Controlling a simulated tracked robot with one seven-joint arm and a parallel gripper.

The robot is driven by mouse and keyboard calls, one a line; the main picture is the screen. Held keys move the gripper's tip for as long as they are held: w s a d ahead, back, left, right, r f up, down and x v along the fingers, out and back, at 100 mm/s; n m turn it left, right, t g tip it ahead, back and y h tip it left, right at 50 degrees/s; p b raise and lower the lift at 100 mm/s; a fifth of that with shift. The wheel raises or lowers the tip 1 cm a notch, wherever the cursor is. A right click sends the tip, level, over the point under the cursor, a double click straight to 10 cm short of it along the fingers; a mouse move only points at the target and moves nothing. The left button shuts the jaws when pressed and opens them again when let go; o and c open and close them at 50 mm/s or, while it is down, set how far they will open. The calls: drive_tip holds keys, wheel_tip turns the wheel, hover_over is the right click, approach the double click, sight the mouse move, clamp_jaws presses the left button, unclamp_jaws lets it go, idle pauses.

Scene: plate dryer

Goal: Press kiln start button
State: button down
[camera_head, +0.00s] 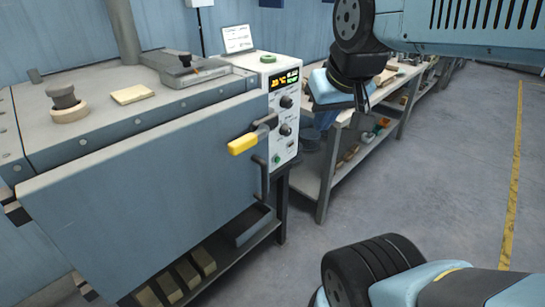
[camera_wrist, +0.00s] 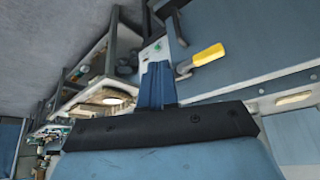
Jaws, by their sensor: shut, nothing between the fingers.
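The kiln (camera_head: 150,155) is a large blue-grey box at the left of the head view. Its white control panel (camera_head: 285,135) has lit displays, black knobs and a small green button (camera_head: 276,158) low down. In the wrist view a green spot (camera_wrist: 158,45) shows on a pale panel just beyond my fingertips. My gripper (camera_head: 325,120) is to the right of the panel in the head view, with its blue fingers pointing down. In the wrist view my gripper (camera_wrist: 157,68) is shut and empty. I cannot tell its exact distance from the button.
A yellow-ended handle (camera_head: 244,143) sticks out from the kiln front beside the panel. A workbench with shelves (camera_head: 328,178) stands to the right. The floor (camera_head: 440,170) further right is clear.

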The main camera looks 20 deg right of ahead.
sight(277, 159)
idle(0.3)
drive_tip(key=w+d+f+n+t+h, duration=0.1)
drive_tip(key=w+d+f+n, duration=0.2)
drive_tip(key=w+f, duration=0.35)
drive_tip(key=w+d+f+n, duration=0.2)
drive_tip(key=w+d+f, duration=0.2)
drive_tip(key=w, duration=0.6)
drive_tip(key=w+d+f+n+t+h, duration=0.1)
drive_tip(key=w+d+f+n, duration=0.2)
drive_tip(key=w+f, duration=0.35)
drive_tip(key=w+d+f+n+y, duration=0.1)
drive_tip(key=w+f+n+y, duration=0.1)
drive_tip(key=f, duration=0.9)
drive_tip(key=w+d+f+n+t+y, duration=0.1)
drive_tip(key=w+f+n, duration=0.4)
drive_tip(key=f, duration=0.7)
drive_tip(key=shift+n+y, duration=0.5)
drive_tip(key=shift+y, duration=0.4)
drive_tip(key=shift+w, duration=0.2)
drive_tip(key=w+a, duration=0.4)
drive_tip(key=w, duration=0.3)
drive_tip(key=shift+w+a, duration=0.2)
drive_tip(key=shift+w+a, duration=0.1)
drive_tip(key=shift+w, duration=0.1)
